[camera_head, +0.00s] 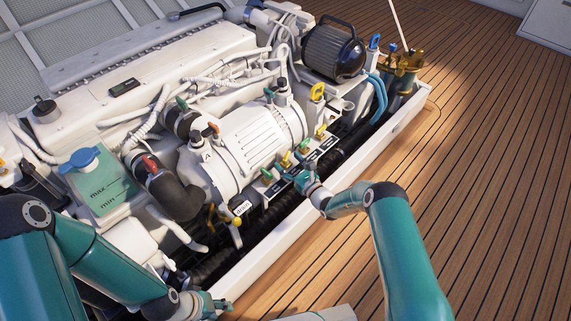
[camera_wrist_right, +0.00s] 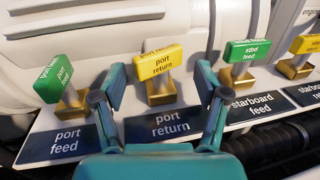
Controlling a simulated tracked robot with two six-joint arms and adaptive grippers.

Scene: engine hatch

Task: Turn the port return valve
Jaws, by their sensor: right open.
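The port return valve has a yellow handle (camera_wrist_right: 159,62) lettered "port return" on a brass body (camera_wrist_right: 161,92), above a black "port return" label (camera_wrist_right: 170,122). In the right wrist view my right gripper (camera_wrist_right: 161,84) is open, with one finger on each side of this valve. I cannot tell whether either finger touches it. In the head view my right gripper (camera_head: 301,174) is at the valve row in front of the white cylinder. My left gripper (camera_head: 216,302) is at the bottom edge, away from the valves; its fingers are too small to judge.
The green port feed valve (camera_wrist_right: 57,80) stands close left of the right gripper. The green starboard feed valve (camera_wrist_right: 246,52) and another yellow valve (camera_wrist_right: 306,44) stand to the right. The white engine cylinder (camera_head: 250,145) rises behind. Open wooden deck (camera_head: 490,180) lies to the right.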

